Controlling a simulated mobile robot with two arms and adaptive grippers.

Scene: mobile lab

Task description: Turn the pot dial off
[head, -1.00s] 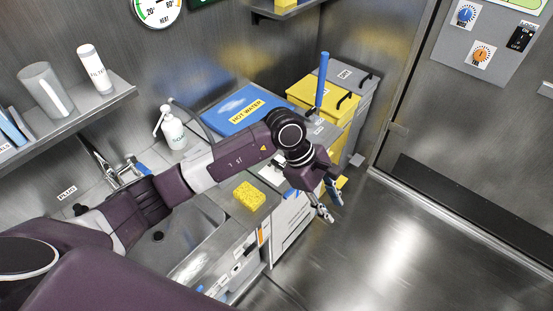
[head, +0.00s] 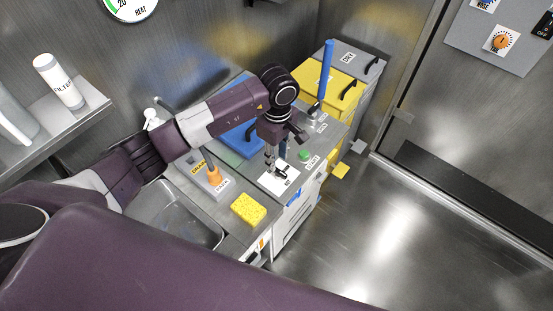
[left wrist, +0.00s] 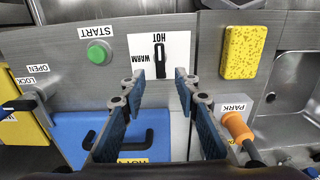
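The dial is a black bar-shaped knob (left wrist: 160,66) on a white plate (left wrist: 178,68) marked HOT and WARM in the left wrist view. No OFF mark is readable. The white plate also shows on the counter in the head view (head: 267,185), where my gripper partly covers it. My left gripper (left wrist: 160,86) is open, with one finger to each side of the knob's line in the left wrist view. In the head view the left gripper (head: 278,170) points down over the plate. I cannot tell whether the fingers touch the knob. My right gripper is not in view.
A green START button (left wrist: 98,52), an orange handle (left wrist: 237,127) marked PARK and a yellow sponge (left wrist: 240,52) are close to the plate. A blue lid (head: 236,138), yellow bin (head: 330,88) and upright blue handle (head: 325,70) stand behind. Open floor lies right.

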